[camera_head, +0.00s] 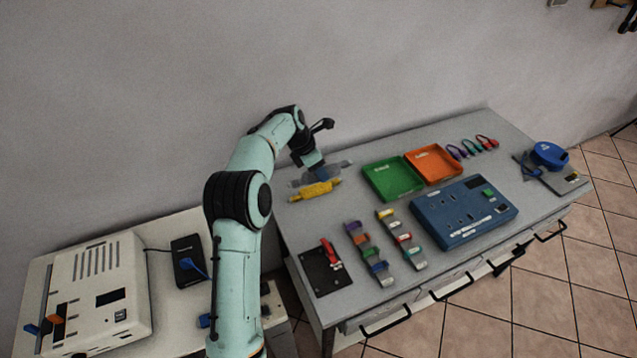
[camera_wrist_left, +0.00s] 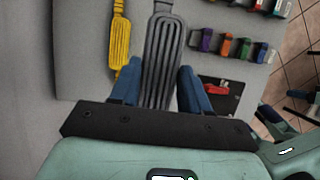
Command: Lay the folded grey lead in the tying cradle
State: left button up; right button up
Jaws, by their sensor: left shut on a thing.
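The folded grey lead (camera_wrist_left: 162,52) lies lengthwise between the blue fingers of my left gripper (camera_wrist_left: 160,82) in the left wrist view. The gripper is shut on it. In the head view the left gripper (camera_head: 316,170) is low over the back left of the table, and the grey lead (camera_head: 340,169) shows partly behind the fingers.
Green (camera_head: 391,179) and orange (camera_head: 433,165) trays stand right of the gripper. Two racks of coloured clips (camera_head: 368,255) and a blue panel (camera_head: 464,212) are nearer the front. A blue round object (camera_head: 550,154) is at the far right.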

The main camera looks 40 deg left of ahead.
pick_arm(q)
notch_tip(320, 180, up, 2)
jog(key=shift+d, duration=0.1)
jog(key=shift+s+d+m, duration=0.25)
jog(key=shift+s+m, duration=0.1)
jog(key=shift+m, duration=0.05)
jog(key=s+d+f+m+g+h, duration=0.1)
jog(key=s+d+f+m+g, duration=0.25)
jog(key=s+d+m, duration=0.35)
jog(key=s+d+f+m+g+h, duration=0.15)
jog(key=s+d+f+m, duration=0.3)
jog(key=s+m, duration=0.45)
jog(key=shift+m+g+y, duration=0.25)
jog(key=shift+m+g, duration=0.25)
jog(key=shift+m, duration=0.1)
jog(key=f+b, duration=0.2)
jog(key=f, duration=0.2)
jog(key=f+b, duration=0.3)
jog(key=f, duration=0.2)
jog(key=shift+w+d+f, duration=0.15)
jog(key=shift+d+f, duration=0.05)
jog(key=shift+f, duration=0.35)
pick_arm(e)
jog(key=s+f, duration=0.6)
jog(key=shift+f+g, duration=0.35)
jog(key=shift+g, duration=0.05)
jog(key=shift+w+r, duration=0.2)
